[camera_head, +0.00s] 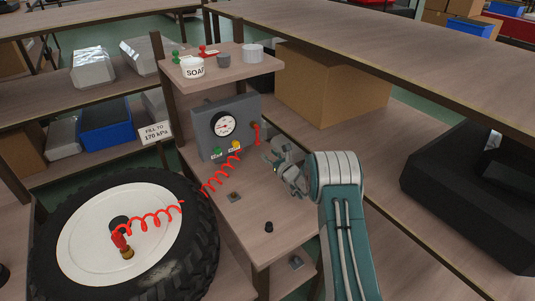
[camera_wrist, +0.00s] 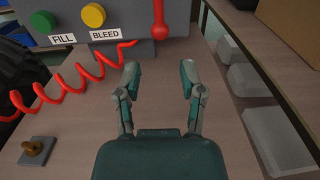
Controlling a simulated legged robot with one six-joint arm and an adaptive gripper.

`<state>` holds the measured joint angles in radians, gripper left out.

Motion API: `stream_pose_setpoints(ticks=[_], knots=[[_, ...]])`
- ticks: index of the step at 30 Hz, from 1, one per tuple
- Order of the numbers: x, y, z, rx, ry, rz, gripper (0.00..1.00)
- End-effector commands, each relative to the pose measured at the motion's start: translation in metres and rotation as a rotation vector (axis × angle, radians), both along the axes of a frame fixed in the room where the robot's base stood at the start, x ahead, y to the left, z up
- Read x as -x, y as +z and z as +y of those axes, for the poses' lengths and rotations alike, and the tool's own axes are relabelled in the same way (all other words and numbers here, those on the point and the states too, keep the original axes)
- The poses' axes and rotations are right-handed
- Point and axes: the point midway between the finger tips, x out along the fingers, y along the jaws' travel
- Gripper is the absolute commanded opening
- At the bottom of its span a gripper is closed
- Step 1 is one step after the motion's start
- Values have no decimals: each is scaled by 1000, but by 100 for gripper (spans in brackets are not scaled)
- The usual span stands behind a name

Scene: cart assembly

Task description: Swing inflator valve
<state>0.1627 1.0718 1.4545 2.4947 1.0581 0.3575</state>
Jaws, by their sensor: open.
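The grey inflator box (camera_head: 226,128) stands on a small wooden bench, with a round gauge (camera_head: 224,123) on its front. A green FILL button (camera_wrist: 42,22) and a yellow BLEED button (camera_wrist: 94,15) sit low on the front. The red valve lever (camera_wrist: 159,20) is at the box's right end, its rounded end hanging down; it also shows in the head view (camera_head: 257,133). My gripper (camera_wrist: 159,73) is open and empty, in front of and below the lever, apart from it. A red coiled hose (camera_head: 158,218) runs from the box to the wheel hub.
A large black tyre with a white wheel (camera_head: 85,245) lies at left. A shelf above the box holds a SOAP cup (camera_head: 192,68) and small items. A brass-knobbed plate (camera_wrist: 35,150) and a black knob (camera_head: 269,227) are on the bench. A cardboard box (camera_head: 330,85) stands behind.

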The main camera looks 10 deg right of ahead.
Motion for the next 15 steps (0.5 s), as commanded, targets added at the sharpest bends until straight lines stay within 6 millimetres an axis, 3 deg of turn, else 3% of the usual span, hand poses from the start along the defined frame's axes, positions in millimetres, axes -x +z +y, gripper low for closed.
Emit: stream_pose_setpoints(ticks=[15], knots=[[-53, 0, 24, 2, 3, -2, 51]])
